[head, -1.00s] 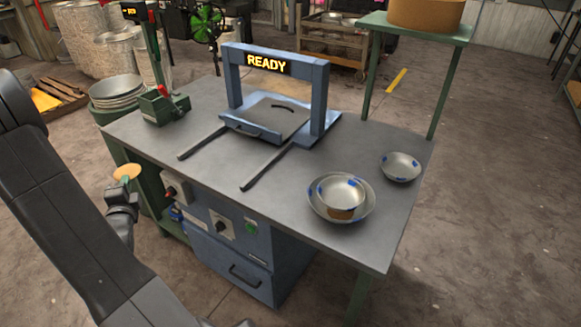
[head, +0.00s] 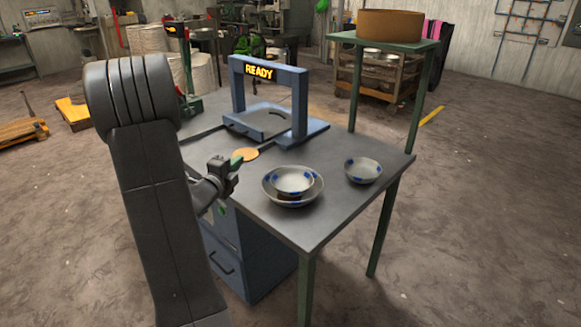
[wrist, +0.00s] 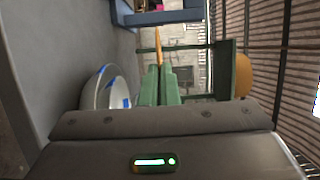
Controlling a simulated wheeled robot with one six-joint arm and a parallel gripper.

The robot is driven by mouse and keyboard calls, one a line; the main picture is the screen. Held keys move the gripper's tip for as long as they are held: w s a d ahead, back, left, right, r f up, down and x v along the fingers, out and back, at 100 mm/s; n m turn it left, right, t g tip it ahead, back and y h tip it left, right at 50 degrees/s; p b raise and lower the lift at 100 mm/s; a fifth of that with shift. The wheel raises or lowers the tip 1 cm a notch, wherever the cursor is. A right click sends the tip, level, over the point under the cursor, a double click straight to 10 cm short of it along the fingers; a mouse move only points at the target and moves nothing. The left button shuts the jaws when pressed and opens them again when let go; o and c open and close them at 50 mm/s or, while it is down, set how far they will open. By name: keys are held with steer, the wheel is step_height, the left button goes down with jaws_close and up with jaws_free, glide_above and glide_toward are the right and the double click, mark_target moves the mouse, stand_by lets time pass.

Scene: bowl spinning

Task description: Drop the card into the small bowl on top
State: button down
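The card is a round tan disc (head: 244,154). My gripper (head: 237,164) is shut on its edge and holds it out above the table's left front part. In the wrist view the green fingers (wrist: 159,82) are together, with the card (wrist: 158,38) seen edge-on between their tips. The small bowl (head: 292,180), pale with blue patches, sits in a wider bowl (head: 268,191) to the right of the card. A brown patch shows between their rims at the front. The wrist view shows a bowl (wrist: 98,92) with blue patches left of the fingers; which one, I cannot tell.
Another blue-patched bowl (head: 363,171) stands alone on the grey table (head: 325,215), to the right. A blue frame with a READY sign (head: 259,72) stands behind the card. A green stand (head: 384,42) holds a tan drum at the back. The table's front right is clear.

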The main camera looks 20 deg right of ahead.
steer(key=s+d+r+m+g+h+b, duration=0.1)
steer(key=s+d+m+g+h+b, duration=0.15)
steer(key=d, duration=0.45)
steer(key=s+d+r+m+g+h+b, duration=0.1)
steer(key=s+d+m+g+b, duration=0.15)
steer(key=d, duration=0.45)
steer(key=shift+n, duration=0.5)
steer(key=shift+w+a+f+b, duration=0.1)
steer(key=shift+w+f+b, duration=0.15)
steer(key=shift+f+b, duration=0.85)
steer(key=shift+w+f+b, duration=0.2)
steer(key=shift+f+b, duration=0.25)
steer(key=shift+f, duration=1.1)
steer(key=c, duration=1.6)
jaws_free()
steer(key=v, duration=1.4)
